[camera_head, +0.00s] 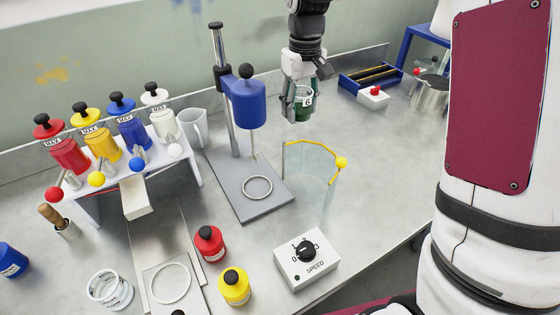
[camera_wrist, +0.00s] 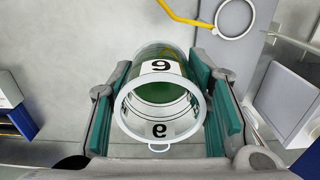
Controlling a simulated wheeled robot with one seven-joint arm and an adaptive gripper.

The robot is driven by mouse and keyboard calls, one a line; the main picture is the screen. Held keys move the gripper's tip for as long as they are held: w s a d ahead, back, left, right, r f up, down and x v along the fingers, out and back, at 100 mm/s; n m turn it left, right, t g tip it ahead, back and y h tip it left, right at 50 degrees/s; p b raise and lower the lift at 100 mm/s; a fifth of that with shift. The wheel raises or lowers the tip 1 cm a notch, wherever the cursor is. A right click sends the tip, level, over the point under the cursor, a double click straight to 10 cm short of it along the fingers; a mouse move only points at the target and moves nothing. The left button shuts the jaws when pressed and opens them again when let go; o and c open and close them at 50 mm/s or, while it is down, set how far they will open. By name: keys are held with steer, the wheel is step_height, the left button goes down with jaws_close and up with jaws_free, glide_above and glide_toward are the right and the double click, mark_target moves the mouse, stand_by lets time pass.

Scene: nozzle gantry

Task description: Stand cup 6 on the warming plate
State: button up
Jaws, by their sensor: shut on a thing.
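Cup 6 (camera_head: 304,103) is a clear cup with a white "6" label and green contents. My gripper (camera_head: 300,108) is shut on its sides and holds it in the air above the back of the bench. In the wrist view the cup (camera_wrist: 160,112) sits between the teal finger pads, its open rim facing the camera. A grey base plate (camera_head: 232,183) with a white ring stands under a blue-headed column, left of the gripper. Another ringed plate (camera_head: 152,284) lies at the front left. No label shows which is the warming plate.
A clear curved guard (camera_head: 310,165) with a yellow edge stands beside the ringed base, in front of my gripper. A speed dial box (camera_head: 306,260), a red bottle (camera_head: 209,244) and a yellow bottle (camera_head: 234,287) stand in front. A red-button box (camera_head: 373,98) and blue tray (camera_head: 348,83) are right.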

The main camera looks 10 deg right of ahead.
step_height(320, 180, down, 16)
steer(key=shift+f, duration=0.2)
steer(key=shift+f, duration=0.1)
stand_by(0.3)
steer(key=o, duration=1.2)
steer(key=shift+c, duration=0.2)
